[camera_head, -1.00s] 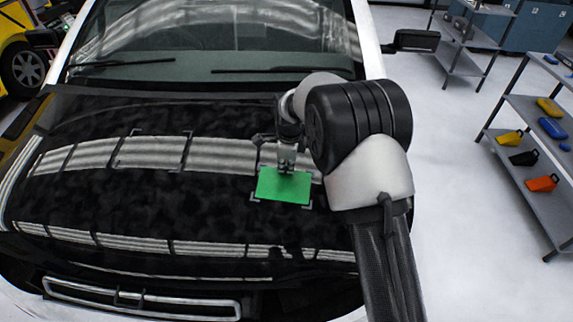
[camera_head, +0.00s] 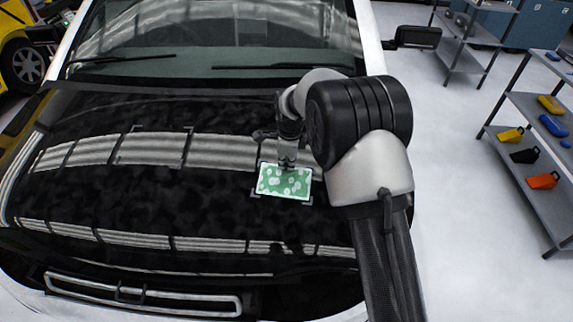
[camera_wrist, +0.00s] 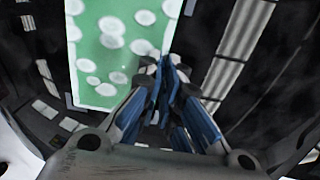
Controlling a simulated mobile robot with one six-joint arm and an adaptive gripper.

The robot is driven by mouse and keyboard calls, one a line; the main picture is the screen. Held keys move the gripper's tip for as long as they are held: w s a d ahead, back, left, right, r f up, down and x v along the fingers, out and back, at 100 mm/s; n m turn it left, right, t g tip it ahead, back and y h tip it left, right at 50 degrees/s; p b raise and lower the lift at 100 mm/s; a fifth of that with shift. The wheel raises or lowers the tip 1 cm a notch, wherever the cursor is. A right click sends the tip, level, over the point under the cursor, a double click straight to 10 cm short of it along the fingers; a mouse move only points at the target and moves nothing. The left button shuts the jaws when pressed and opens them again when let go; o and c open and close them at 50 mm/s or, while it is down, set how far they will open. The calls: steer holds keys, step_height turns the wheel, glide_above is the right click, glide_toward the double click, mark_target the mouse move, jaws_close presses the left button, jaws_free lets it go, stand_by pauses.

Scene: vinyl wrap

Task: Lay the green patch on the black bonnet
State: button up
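The green patch (camera_head: 285,181) lies on the black bonnet (camera_head: 150,205), towards its right side and between dark corner marks. It shows white round spots and a white border. In the wrist view the patch (camera_wrist: 110,45) fills the upper left, and my fingers hide part of its edge. My gripper (camera_head: 286,165) points down at the middle of the patch's far edge. In the wrist view its blue-padded fingers are close together and seem shut on that edge; their tips are partly hidden from each other.
Another set of corner marks (camera_head: 153,148) shows on the bonnet to the left, with nothing in it. The windscreen (camera_head: 210,40) rises behind. A grey shelf (camera_head: 530,185) with yellow, black, orange and blue items stands to the right. The rest of the bonnet is clear.

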steer(key=o, duration=0.5)
steer(key=shift+f, duration=0.1)
steer(key=shift+o, duration=0.2)
steer(key=s+d+r+n, duration=0.2)
steer(key=s+d+r, duration=0.15)
steer(key=r, duration=0.55)
steer(key=s+d+r+n, duration=0.15)
steer(key=s+r, duration=0.25)
steer(key=r, duration=0.6)
steer(key=s+d+r+n+t, duration=0.1)
steer(key=s+d+r+n, duration=0.15)
steer(key=s, duration=0.25)
steer(key=s+d+r+n, duration=0.2)
steer(key=s+d+r, duration=0.1)
steer(key=s, duration=0.3)
steer(key=s+d+f+n, duration=0.1)
steer(key=s+d+n, duration=0.1)
steer(key=s, duration=0.5)
steer(key=s+d+n, duration=0.2)
steer(key=s+n, duration=0.3)
steer(key=s, duration=0.1)
steer(key=s+d+f+n+t, duration=0.1)
steer(key=s+n, duration=0.3)
steer(key=s, duration=0.3)
steer(key=shift+s+d+f+h, duration=0.3)
steer(key=shift+d, duration=0.1)
